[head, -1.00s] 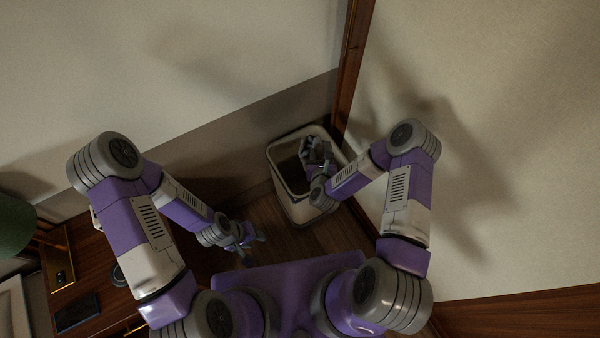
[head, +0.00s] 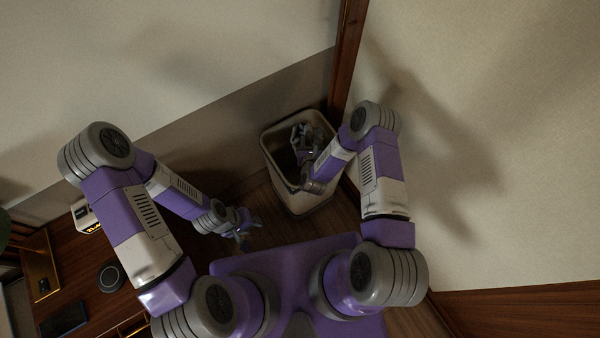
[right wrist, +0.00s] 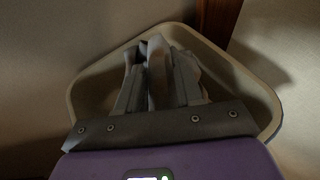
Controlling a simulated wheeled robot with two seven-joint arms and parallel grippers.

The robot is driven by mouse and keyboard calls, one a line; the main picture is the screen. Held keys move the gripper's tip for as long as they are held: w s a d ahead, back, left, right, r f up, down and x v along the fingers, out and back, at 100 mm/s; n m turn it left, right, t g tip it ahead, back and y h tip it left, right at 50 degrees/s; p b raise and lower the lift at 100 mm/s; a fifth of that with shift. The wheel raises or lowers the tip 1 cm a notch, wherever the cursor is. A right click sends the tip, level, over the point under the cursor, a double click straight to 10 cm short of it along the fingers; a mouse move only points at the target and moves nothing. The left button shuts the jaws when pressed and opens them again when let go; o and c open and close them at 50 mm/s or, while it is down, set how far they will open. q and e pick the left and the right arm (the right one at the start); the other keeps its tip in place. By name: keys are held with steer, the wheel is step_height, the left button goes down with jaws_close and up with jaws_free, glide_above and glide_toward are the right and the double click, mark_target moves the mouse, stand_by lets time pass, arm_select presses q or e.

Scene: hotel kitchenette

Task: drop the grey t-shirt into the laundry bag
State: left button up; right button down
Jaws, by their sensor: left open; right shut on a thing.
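The laundry bag (head: 308,207) is a cream, open-topped square container standing on the floor in the corner, in the middle of the head view. Its rim (right wrist: 244,77) surrounds my right gripper in the right wrist view. My right gripper (head: 303,140) is over the bag's mouth, pointing into it. It is shut on grey cloth, the grey t-shirt (right wrist: 158,76), which shows as folds between and beside the fingers. How far the cloth hangs into the bag is hidden. My left gripper (head: 245,232) is open and empty, left of the bag and apart from it.
A wooden desk (head: 90,255) at the left holds a round dark device (head: 111,277) and a dark flat object (head: 63,318). Walls (head: 470,110) close in behind and right of the bag, with a wooden post (head: 345,50) at the corner. Floor shows around the bag.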

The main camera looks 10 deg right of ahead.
steer(key=c, duration=0.7)
jaws_free()
steer(key=shift+o, duration=0.2)
steer(key=p+v, duration=0.2)
steer(key=v, duration=0.5)
steer(key=shift+s, duration=0.3)
steer(key=shift+r, duration=0.1)
